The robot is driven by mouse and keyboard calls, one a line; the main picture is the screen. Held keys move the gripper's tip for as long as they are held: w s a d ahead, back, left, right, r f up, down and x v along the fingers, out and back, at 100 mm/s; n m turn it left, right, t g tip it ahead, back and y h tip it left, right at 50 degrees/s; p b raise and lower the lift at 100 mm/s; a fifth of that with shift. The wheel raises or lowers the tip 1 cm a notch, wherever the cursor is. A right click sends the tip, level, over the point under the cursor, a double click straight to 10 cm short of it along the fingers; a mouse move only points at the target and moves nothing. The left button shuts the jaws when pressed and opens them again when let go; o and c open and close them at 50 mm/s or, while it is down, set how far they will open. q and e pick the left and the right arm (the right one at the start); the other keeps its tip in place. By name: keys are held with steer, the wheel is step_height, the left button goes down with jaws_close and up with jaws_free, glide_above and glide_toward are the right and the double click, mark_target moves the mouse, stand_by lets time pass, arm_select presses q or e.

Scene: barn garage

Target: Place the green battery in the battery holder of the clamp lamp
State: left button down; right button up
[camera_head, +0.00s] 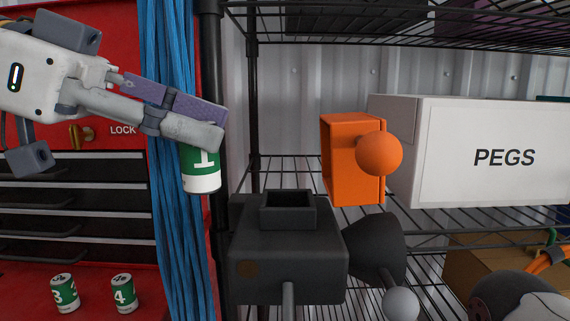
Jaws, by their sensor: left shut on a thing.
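My left gripper (190,118) comes in from the upper left and is shut on a green and white battery (201,172) marked 1. The battery hangs upright below the fingers, which hide its top. The clamp lamp (288,255) is dark grey and stands to the right of and below the battery. A square open socket (288,208), which looks like its battery holder, rises from its top. The battery is apart from the lamp, left of the socket. Two more green and white batteries stand at the lower left, one marked 3 (65,292) and one marked 4 (124,293). My right gripper is not in view.
A black wire shelf holds an orange box (340,185) with a ball knob and a white box labelled PEGS (490,155). A black post (211,90) and blue cables (172,240) run vertically near the battery. A red cabinet (110,160) stands at left.

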arm_select(q)
steer(key=d, duration=0.2)
steer(key=w+d, duration=0.1)
steer(key=d, duration=0.2)
steer(key=w+d, duration=0.1)
steer(key=d, duration=0.2)
step_height(320, 180, down, 4)
steer(key=shift+a+r, duration=0.1)
steer(key=c, duration=1.6)
jaws_free()
steer(key=shift+f, duration=0.2)
steer(key=shift+w+r, duration=0.1)
steer(key=shift+r, duration=0.25)
